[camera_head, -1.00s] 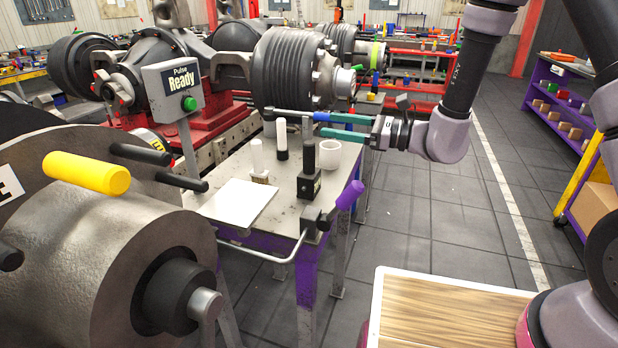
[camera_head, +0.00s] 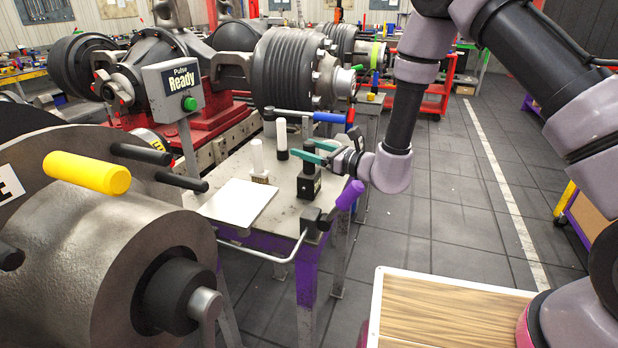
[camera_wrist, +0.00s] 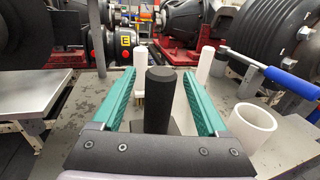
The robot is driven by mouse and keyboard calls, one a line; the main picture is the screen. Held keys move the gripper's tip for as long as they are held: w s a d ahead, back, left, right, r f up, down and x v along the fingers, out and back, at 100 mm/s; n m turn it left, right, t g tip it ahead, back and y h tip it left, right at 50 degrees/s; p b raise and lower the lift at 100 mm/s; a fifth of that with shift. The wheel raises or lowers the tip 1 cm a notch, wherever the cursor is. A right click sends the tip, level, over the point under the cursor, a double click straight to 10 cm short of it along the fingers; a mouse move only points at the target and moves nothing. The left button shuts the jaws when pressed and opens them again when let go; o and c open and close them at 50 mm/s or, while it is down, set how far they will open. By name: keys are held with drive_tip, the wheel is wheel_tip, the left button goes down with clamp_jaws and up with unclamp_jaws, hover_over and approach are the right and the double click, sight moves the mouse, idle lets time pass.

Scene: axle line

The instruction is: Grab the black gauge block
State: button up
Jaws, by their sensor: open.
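The black gauge block (camera_head: 308,180) stands upright on the small table, a square base with a round black post on top. In the wrist view its post (camera_wrist: 160,98) rises between the two green fingers, and its base is mostly hidden behind my gripper's body. My gripper (camera_head: 307,152) is open, with its teal fingers at the height of the post, one to each side. The fingers look apart from the post in the wrist view.
The table (camera_head: 290,208) also holds a white plate (camera_head: 237,202), a white-handled brush (camera_head: 257,160), a black-and-white cylinder (camera_head: 281,138) and a white cup (camera_wrist: 253,126). A blue-handled tool (camera_wrist: 291,82) is close by.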

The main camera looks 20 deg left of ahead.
drive_tip(key=shift+x, duration=1.45)
clamp_jaws()
drive_tip(key=shift+r, duration=0.1)
